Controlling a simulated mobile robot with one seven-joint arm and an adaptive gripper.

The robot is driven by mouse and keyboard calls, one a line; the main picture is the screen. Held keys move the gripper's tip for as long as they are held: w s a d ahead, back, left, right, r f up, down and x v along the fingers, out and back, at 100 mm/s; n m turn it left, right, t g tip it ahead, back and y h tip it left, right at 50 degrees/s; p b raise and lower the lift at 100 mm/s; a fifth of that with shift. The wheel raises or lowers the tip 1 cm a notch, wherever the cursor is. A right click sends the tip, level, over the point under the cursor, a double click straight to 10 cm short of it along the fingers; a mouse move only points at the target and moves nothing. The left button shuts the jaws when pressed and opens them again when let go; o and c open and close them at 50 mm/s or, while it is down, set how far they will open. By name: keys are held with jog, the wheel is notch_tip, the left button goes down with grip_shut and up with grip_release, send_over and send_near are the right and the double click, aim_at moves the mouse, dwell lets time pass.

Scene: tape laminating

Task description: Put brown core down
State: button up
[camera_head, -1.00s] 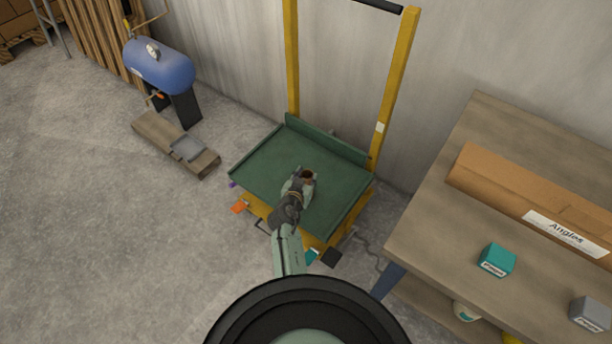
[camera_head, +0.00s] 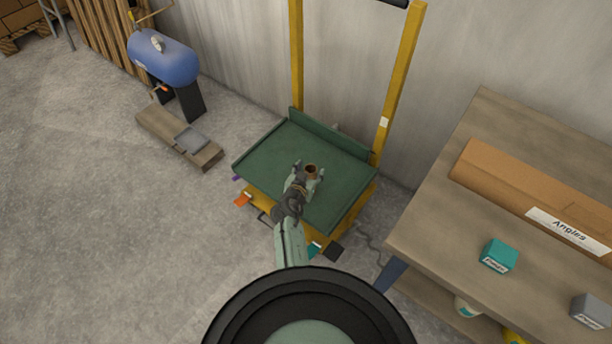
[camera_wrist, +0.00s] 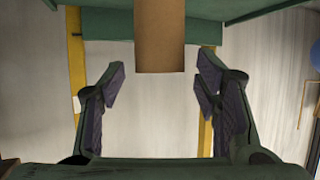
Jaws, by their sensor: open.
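The brown core (camera_head: 311,171) is a short tube standing on the green platform (camera_head: 268,158) of a yellow-framed cart, seen in the head view. In the wrist view the brown core (camera_wrist: 159,35) appears at the top middle, beyond and between the fingertips. My gripper (camera_head: 307,174) is open, its fingers spread to either side of the core. In the wrist view my gripper (camera_wrist: 161,82) shows a clear gap between both fingers and the core. The core's base is hard to make out in the head view.
A workbench (camera_head: 434,215) stands at the right with a long cardboard box (camera_head: 530,195), a teal box (camera_head: 499,256) and a grey box (camera_head: 591,310). A blue tank (camera_head: 165,60) stands at the back left. The cart's yellow uprights (camera_head: 397,85) rise behind the platform. The platform around the core is clear.

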jog(key=b+v, duration=0.2)
jog(key=v, duration=1)
